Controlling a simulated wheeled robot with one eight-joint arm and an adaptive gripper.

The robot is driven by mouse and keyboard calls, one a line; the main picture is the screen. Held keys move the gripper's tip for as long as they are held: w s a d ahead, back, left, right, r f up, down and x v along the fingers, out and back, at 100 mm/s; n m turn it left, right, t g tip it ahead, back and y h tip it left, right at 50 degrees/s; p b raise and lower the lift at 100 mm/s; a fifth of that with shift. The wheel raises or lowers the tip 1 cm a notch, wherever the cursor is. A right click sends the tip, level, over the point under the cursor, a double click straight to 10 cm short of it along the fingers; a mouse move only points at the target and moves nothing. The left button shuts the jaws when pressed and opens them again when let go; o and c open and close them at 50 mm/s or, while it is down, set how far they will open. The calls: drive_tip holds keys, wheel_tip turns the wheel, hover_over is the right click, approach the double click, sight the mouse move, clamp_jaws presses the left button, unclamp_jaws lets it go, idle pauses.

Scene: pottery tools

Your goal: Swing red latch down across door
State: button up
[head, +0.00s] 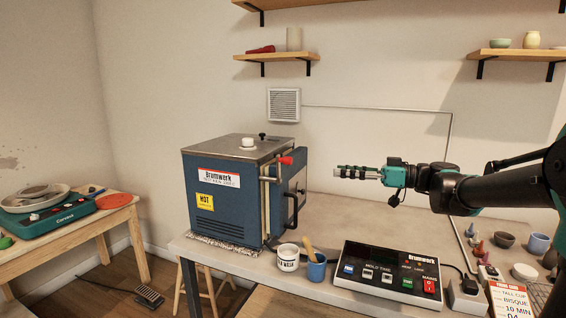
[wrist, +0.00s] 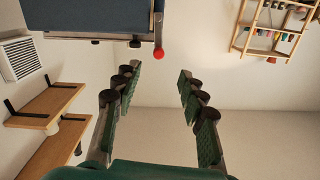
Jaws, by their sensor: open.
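My gripper (head: 340,172) is open and empty, a short way right of the knob, pointing at the kiln. In the wrist view, the red knob (wrist: 158,53) is just beyond the gap between my fingertips (wrist: 160,72), with nothing between them.
Below on the table are a white mug (head: 288,258), a blue cup (head: 316,270) with a wooden tool, and a black controller box (head: 390,273). Small pots are at the right. A shelf (head: 277,56) hangs above. The space between gripper and knob is clear.

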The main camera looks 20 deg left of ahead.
sight(287, 160)
drive_tip(key=shift+n, duration=0.4)
drive_tip(key=a, duration=0.5)
drive_tip(key=a+r, duration=0.1)
drive_tip(key=a, duration=1.1)
drive_tip(key=shift+w+a+r, duration=0.15)
drive_tip(key=shift+w+a, duration=0.05)
drive_tip(key=shift+w, duration=0.2)
clamp_jaws()
